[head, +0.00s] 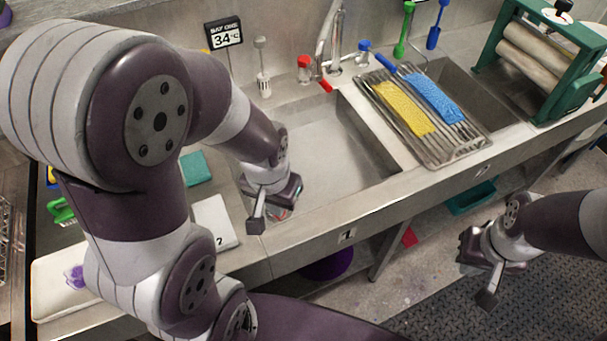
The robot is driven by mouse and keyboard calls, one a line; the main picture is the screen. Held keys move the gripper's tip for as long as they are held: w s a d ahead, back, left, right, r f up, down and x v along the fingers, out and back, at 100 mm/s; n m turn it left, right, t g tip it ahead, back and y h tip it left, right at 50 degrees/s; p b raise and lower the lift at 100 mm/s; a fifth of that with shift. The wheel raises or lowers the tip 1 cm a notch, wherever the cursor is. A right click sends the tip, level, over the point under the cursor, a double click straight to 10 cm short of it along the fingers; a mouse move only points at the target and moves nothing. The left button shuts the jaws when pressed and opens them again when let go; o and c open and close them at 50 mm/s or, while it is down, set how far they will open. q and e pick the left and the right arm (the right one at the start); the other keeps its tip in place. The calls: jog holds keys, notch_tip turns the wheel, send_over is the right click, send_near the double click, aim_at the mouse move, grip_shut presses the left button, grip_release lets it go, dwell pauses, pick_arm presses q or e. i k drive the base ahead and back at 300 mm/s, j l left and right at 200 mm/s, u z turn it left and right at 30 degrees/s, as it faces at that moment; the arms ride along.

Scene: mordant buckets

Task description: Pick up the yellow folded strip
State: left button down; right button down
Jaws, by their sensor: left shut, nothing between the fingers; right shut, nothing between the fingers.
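The yellow folded strip (404,108) lies on a metal drying rack (446,152) at the right of the sink. A blue folded strip (436,98) lies beside it on the same rack, to its right. My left gripper (268,220) is shut and empty over the front left corner of the sink, well to the left of the yellow strip. My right gripper (484,285) is shut and empty in front of the counter, over the floor, below the rack in the picture. Nothing covers the yellow strip.
The sink basin (335,150) lies between my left gripper and the rack. A green roller press (545,60) stands right of the rack. A sign reading 34 °C (224,33) stands at the back.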

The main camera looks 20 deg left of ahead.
aim_at(411, 116)
jog(key=i+l+u, duration=0.3)
jog(key=l, duration=0.25)
jog(key=i+l+u, duration=0.1)
jog(key=i+l, duration=0.15)
jog(key=i+l+u, duration=0.15)
jog(key=l, duration=0.25)
jog(key=i+l+u, duration=0.15)
jog(key=l, duration=0.2)
jog(key=i+l+u, duration=0.15)
jog(key=l, duration=0.25)
jog(key=i+l+u, duration=0.1)
jog(key=l, duration=0.25)
